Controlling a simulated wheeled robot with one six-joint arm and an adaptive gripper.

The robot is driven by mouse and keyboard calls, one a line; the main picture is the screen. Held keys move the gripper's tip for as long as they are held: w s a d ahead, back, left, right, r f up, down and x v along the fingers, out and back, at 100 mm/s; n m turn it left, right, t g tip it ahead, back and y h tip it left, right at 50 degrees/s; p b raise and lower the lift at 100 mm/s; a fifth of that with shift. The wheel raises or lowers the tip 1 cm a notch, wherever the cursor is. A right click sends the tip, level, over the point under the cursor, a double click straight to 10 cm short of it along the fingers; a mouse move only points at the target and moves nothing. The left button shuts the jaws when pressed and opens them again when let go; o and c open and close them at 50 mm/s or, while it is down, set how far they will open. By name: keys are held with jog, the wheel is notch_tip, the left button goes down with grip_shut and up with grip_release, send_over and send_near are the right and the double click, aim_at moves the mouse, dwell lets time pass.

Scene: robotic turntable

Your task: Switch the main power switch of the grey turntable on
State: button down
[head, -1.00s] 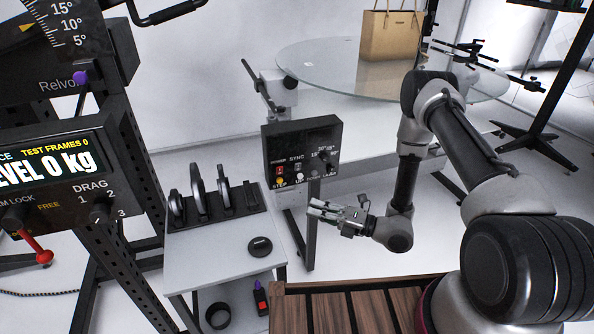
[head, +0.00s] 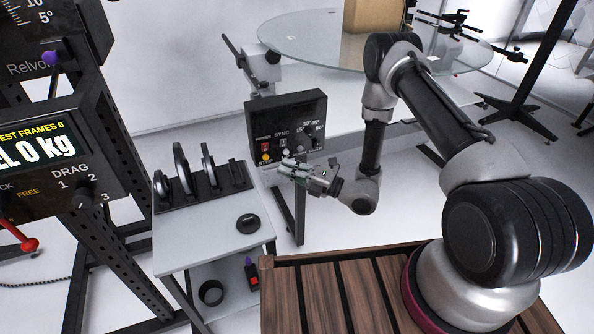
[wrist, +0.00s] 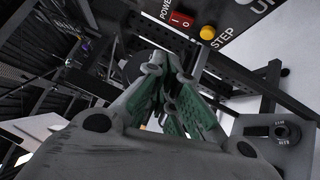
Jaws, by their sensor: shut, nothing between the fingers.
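The turntable's round glass top (head: 300,52) is at the upper middle of the head view. Its dark control box (head: 262,112) stands in front, with knobs and labels POWER, SYNC and STEP. The red power switch (head: 265,147) is at the box's left side. In the wrist view the red switch (wrist: 181,20) is at the top, beside the yellow STEP button (wrist: 207,33); which way it is set I cannot tell. My gripper (head: 283,167) is shut and empty just below the box's lower edge. In the wrist view its green-padded fingers (wrist: 178,98) point toward the panel, apparently apart from the switch.
A side table (head: 215,240) with a black rack (head: 200,200) and a black puck (head: 249,223) stands left of the gripper. A post with a display (head: 35,155) is at far left. A brown bag (head: 372,17) sits on the glass top. A slatted wooden surface (head: 285,300) is in front.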

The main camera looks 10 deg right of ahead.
aim_at(270, 151)
jog(key=w+a, duration=0.1)
jog(key=w, duration=0.1)
jog(key=w+a+r, duration=0.1)
jog(key=w+a, duration=0.2)
jog(key=a, duration=0.1)
jog(key=shift+w+r, duration=0.25)
jog(key=shift+w, duration=0.15)
jog(key=shift+w+r+m+h, duration=0.25)
jog(key=shift+w+m+h, duration=0.1)
jog(key=shift+m+h, duration=0.05)
